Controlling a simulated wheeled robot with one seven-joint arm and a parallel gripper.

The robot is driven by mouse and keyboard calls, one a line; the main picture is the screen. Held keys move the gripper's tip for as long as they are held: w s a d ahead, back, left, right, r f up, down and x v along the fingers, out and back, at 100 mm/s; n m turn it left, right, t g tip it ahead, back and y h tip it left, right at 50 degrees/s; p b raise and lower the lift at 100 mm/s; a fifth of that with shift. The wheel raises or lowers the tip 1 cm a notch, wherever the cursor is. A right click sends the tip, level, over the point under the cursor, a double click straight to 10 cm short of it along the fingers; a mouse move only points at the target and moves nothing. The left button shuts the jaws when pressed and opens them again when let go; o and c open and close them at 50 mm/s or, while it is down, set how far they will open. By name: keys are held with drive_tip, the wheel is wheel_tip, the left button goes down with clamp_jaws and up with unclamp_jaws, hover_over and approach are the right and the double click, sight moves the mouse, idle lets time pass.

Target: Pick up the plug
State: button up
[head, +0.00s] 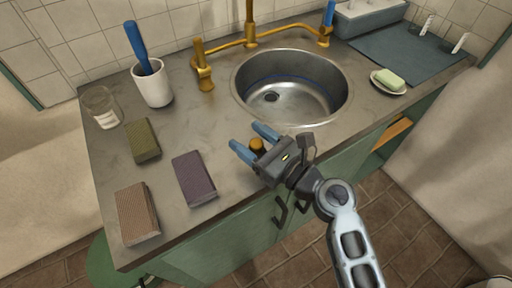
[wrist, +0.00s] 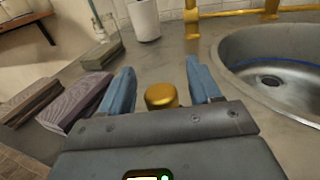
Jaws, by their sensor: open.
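The plug appears to be the small brass-coloured rounded piece (head: 257,145) on the grey counter, in front of the sink's near left rim. In the wrist view the brass piece (wrist: 162,96) shows between the two blue fingers, close to the palm. My gripper (head: 250,140) is open, with its fingers on either side of the piece and pointing toward the back of the counter. In the wrist view my gripper (wrist: 160,75) shows a gap on both sides of the piece. The lower part of the piece is hidden behind the gripper body.
The steel sink (head: 292,88) lies right of the gripper, its drain (head: 271,97) dark. Brass taps (head: 203,70) stand behind. Green (head: 143,141), purple (head: 193,178) and brown (head: 137,212) blocks lie left. A white cup (head: 153,88) and glass jar (head: 102,107) stand farther back. Soap (head: 388,79) sits right.

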drive_tip(key=shift+c, duration=0.3)
drive_tip(key=c, duration=1)
